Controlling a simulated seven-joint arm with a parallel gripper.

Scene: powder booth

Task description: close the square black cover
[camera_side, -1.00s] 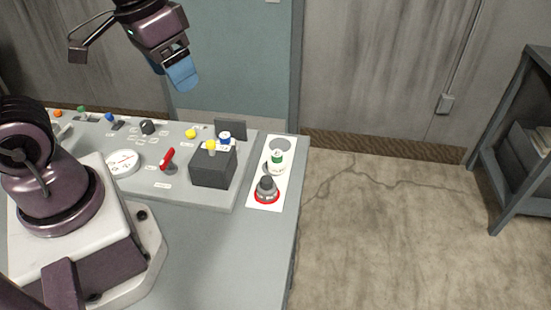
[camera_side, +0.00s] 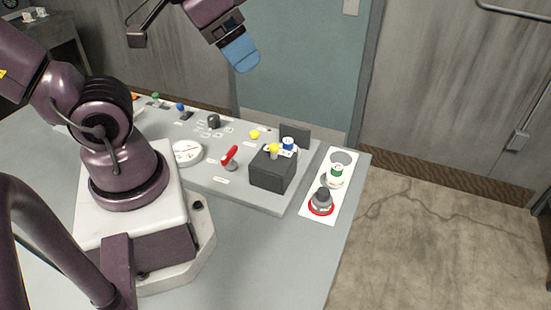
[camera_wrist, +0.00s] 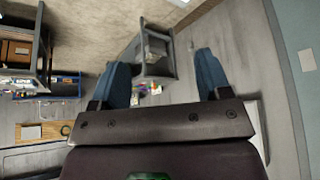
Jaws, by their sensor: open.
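A square dark plate (camera_side: 295,133), which looks like the black cover, stands raised on the grey panel. In front of it is a white plate with a blue knob (camera_side: 288,144) and a yellow knob (camera_side: 274,149). A dark box (camera_side: 273,169) stands just in front and partly hides that plate and the cover's lower edge. My gripper (camera_side: 241,54) is high above the panel, up and left of the cover in the side view, touching nothing. In the wrist view my gripper (camera_wrist: 162,62) has its blue fingers wide apart with nothing between them; the cover is not seen there.
A red lever (camera_side: 230,155), a round white dial (camera_side: 187,153) and a yellow button (camera_side: 254,134) are left of the box. A white strip with a red-ringed grey knob (camera_side: 321,202) and a green button (camera_side: 336,173) lies to the right. The air above the panel is clear.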

